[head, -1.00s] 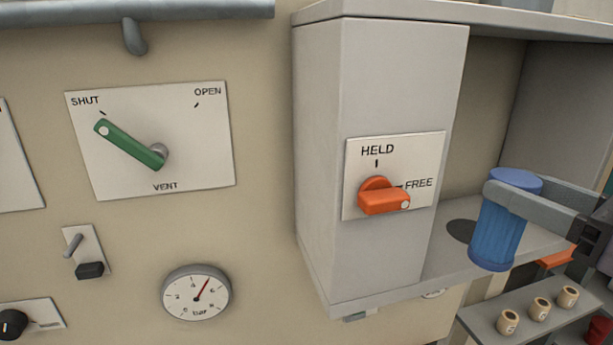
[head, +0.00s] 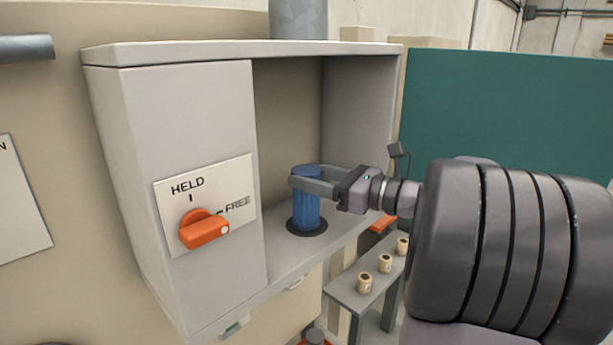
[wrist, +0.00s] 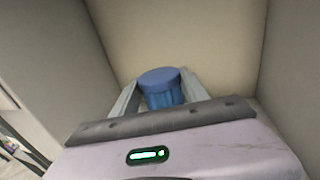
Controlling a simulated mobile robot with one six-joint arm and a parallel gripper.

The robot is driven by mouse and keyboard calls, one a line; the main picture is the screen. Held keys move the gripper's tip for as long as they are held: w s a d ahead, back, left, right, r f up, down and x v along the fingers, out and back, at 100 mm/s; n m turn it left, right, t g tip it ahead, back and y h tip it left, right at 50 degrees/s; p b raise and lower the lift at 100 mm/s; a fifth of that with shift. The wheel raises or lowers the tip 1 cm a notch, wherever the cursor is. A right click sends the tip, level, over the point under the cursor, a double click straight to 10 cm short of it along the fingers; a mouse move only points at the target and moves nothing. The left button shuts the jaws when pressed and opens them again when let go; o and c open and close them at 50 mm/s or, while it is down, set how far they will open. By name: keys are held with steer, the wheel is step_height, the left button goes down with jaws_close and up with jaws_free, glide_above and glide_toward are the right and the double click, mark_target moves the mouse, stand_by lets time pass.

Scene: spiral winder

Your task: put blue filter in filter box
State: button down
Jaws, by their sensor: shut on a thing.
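The blue filter (head: 306,208) is a ribbed blue cylinder and stands upright inside the open bay of the grey filter box (head: 222,53). Its bottom is over the dark round spot (head: 320,233) on the box floor; it appears to touch it. My gripper (head: 308,181) is shut on the filter near its top, reaching in from the right. In the wrist view the blue filter (wrist: 161,88) sits between my two fingers, with the box's back wall behind it. The filter's lower part is hidden there.
An orange knob (head: 204,229) on the box front points to FREE on its HELD/FREE plate. A small shelf (head: 345,295) with several tan cups stands below right of the box. The box side walls stand close around my gripper.

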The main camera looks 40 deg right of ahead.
steer(key=shift+f, duration=0.15)
steer(key=c, duration=0.6)
jaws_free()
steer(key=shift+r, duration=0.2)
steer(key=b+v, duration=0.2)
steer(key=v, duration=1)
